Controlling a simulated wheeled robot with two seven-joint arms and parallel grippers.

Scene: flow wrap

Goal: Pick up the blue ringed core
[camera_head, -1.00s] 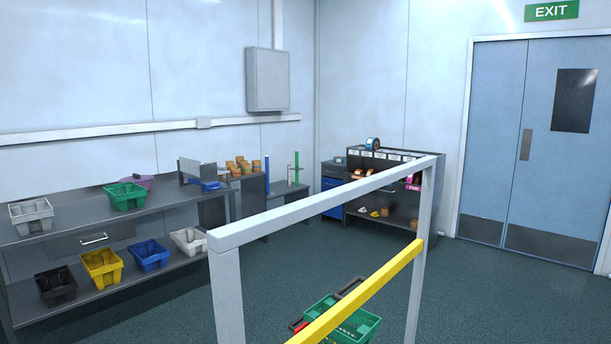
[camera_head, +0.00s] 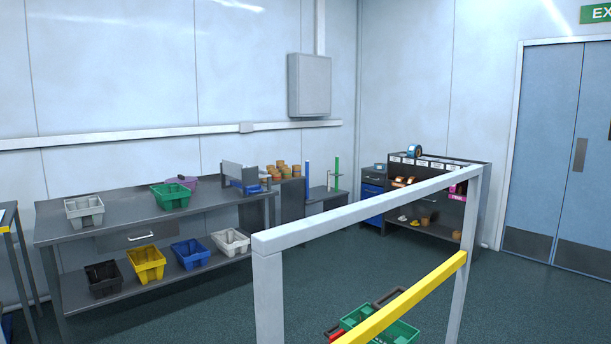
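A round roll with a blue ring (camera_head: 414,151) stands upright on top of the dark shelf unit (camera_head: 391,196) at the back right. It looks like the blue ringed core, but it is small and I cannot make out its detail. A blue upright post (camera_head: 307,178) and a green upright post (camera_head: 337,173) stand on a low stand at the back. Several tan cores (camera_head: 283,170) sit together on the bench beside them. Neither of my grippers is in view.
A white and yellow rail frame (camera_head: 372,209) stands close in front, with a green basket (camera_head: 400,331) behind it. A long bench (camera_head: 121,207) with several coloured bins is along the left wall. Open floor (camera_head: 345,265) lies between the frame and the back furniture.

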